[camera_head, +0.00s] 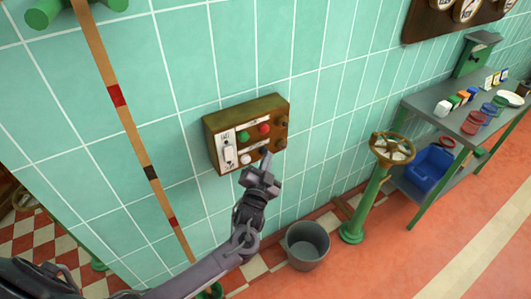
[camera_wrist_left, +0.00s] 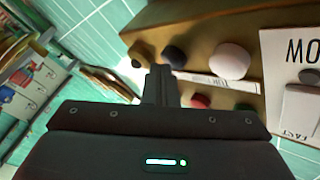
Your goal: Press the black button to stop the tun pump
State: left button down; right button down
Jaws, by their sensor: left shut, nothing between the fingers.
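A brass-coloured control box (camera_head: 213,145) is fixed to the tiled wall, with two rows of round buttons. The black button (camera_head: 263,151) is in the lower row, right of the white button (camera_head: 245,158). In the left wrist view the black button (camera_wrist_left: 174,54) shows just beyond the fingertips, with the white one to its right. My left gripper (camera_head: 266,161) is shut and empty, its tips close to the black button. I cannot tell whether they touch it. My right gripper is not in view.
Green (camera_head: 243,137) and red (camera_head: 264,129) buttons sit in the row above, and a lever switch (camera_head: 228,154) is on the box's left. A bucket (camera_head: 308,246), a green valve stand with handwheel (camera_head: 373,190) and a cluttered grey table (camera_head: 450,115) stand to the right.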

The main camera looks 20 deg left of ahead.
pick_arm(q)
jog(key=shift+s+d, duration=0.5)
jog(key=shift+d, duration=0.1)
jog(key=s+d+p, duration=0.1)
jog(key=d, duration=0.1)
jog(key=s+d, duration=0.2)
jog(key=shift+p, duration=0.4)
jog(key=shift+f, duration=0.1)
dwell(0.6)
